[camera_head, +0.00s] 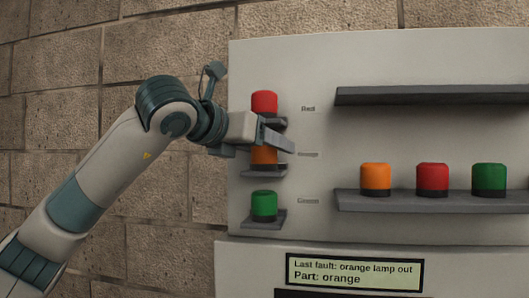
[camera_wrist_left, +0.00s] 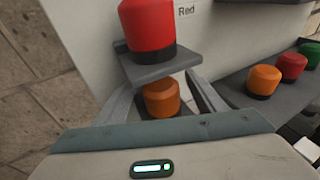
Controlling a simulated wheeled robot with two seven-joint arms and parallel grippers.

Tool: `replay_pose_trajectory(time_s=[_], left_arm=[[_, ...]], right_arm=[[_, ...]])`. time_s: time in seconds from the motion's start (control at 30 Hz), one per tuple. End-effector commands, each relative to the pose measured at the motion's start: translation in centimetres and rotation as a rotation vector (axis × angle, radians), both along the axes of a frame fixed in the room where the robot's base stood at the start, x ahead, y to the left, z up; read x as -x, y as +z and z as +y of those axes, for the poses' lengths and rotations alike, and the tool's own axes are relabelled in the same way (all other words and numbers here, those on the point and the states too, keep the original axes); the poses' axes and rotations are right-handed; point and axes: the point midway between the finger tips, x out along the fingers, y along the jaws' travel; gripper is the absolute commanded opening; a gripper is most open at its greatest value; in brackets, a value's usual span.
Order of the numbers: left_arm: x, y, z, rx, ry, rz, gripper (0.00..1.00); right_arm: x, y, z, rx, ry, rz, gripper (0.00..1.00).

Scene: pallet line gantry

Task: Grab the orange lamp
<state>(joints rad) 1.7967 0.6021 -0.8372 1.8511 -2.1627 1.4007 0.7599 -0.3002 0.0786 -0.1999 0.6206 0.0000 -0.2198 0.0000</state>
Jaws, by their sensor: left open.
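One orange lamp (camera_head: 263,157) sits on the middle small bracket of the grey panel, partly hidden by my left gripper (camera_head: 278,142). It also shows in the left wrist view (camera_wrist_left: 161,98), between the two spread fingers, below the red lamp's bracket. The gripper is open and holds nothing; I cannot tell whether a finger touches the lamp. A second orange lamp (camera_head: 374,178) stands on the lower right shelf, left of a red and a green lamp, and shows in the wrist view too (camera_wrist_left: 264,79). My right gripper is not in view.
A red lamp (camera_head: 264,102) on its bracket is close above the gripper; a green lamp (camera_head: 264,204) is below. On the lower shelf (camera_head: 430,203) stand a red lamp (camera_head: 432,177) and a green lamp (camera_head: 489,177). The upper shelf (camera_head: 430,96) is empty. A sign (camera_head: 354,272) reads "Part: orange".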

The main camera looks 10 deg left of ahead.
Motion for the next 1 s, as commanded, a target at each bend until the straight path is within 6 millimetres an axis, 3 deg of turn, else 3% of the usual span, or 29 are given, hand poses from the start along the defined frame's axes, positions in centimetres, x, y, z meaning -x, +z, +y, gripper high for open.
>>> replay_pose_trajectory(time_s=[0.33,0.53,1.0], left_arm=[[0.03,-0.02,-0.01,0.0,-0.001,0.0,0.64],[0.04,0.0,-0.01,0.0,-0.001,0.0,0.18],[0.02,0.43,-0.02,0.001,-0.001,-0.001,0.18]], right_arm=[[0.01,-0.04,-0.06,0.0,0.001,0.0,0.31],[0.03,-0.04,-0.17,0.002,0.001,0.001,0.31],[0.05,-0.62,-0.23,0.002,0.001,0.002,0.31]])
